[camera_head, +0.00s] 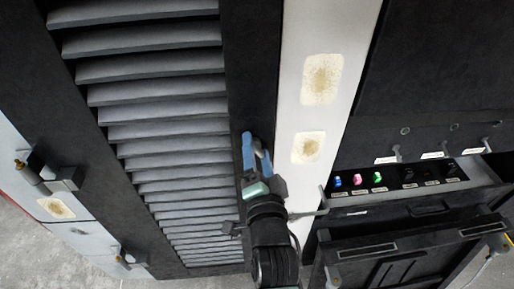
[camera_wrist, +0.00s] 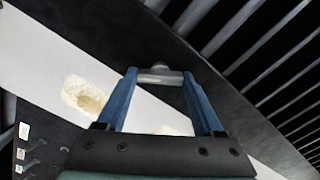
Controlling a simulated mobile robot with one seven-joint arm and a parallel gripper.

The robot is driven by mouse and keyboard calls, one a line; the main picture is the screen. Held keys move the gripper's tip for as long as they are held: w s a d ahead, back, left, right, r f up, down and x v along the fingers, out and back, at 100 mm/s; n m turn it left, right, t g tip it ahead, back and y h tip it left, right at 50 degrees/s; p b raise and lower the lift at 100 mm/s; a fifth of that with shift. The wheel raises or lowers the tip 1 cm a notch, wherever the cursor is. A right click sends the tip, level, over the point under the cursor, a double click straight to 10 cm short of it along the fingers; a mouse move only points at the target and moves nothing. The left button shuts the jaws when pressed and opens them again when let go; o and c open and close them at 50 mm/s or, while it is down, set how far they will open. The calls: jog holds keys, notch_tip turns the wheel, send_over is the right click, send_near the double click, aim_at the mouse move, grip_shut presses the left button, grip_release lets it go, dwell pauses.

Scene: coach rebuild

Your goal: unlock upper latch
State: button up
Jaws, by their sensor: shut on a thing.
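My gripper (camera_head: 254,141) is up against the dark vertical strip between the louvred panel and the white strip. The wrist view shows its two blue fingers (camera_wrist: 160,74) closed on the ends of a short pale grey bar (camera_wrist: 160,79), which looks like a latch handle. A rounded grey-green end (camera_wrist: 160,66) shows just beyond the bar. In the head view the bar is mostly hidden by the fingers. I cannot tell from these views whether the latch is locked.
A louvred panel (camera_head: 165,130) lies left of my gripper, a white strip (camera_head: 310,115) with worn patches right. Two metal fittings (camera_head: 48,175) (camera_head: 125,258) sit at the far left. A box with coloured knobs (camera_head: 358,180) and an open drawer-like front (camera_head: 400,245) stand at right.

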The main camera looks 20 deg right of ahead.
jog(key=m+p, duration=0.1)
jog(key=m, duration=0.2)
jog(key=shift+r+m+p, duration=0.1)
jog(key=shift+m+p, duration=0.2)
jog(key=shift+p, duration=0.05)
jog(key=shift+m+p, duration=0.85)
jog(key=shift+m, duration=0.65)
jog(key=o, duration=1.4)
jog(key=shift+s+f, duration=0.1)
jog(key=shift+f, duration=0.1)
jog(key=shift+b+v, duration=2.4)
jog(key=shift+v, duration=4.05)
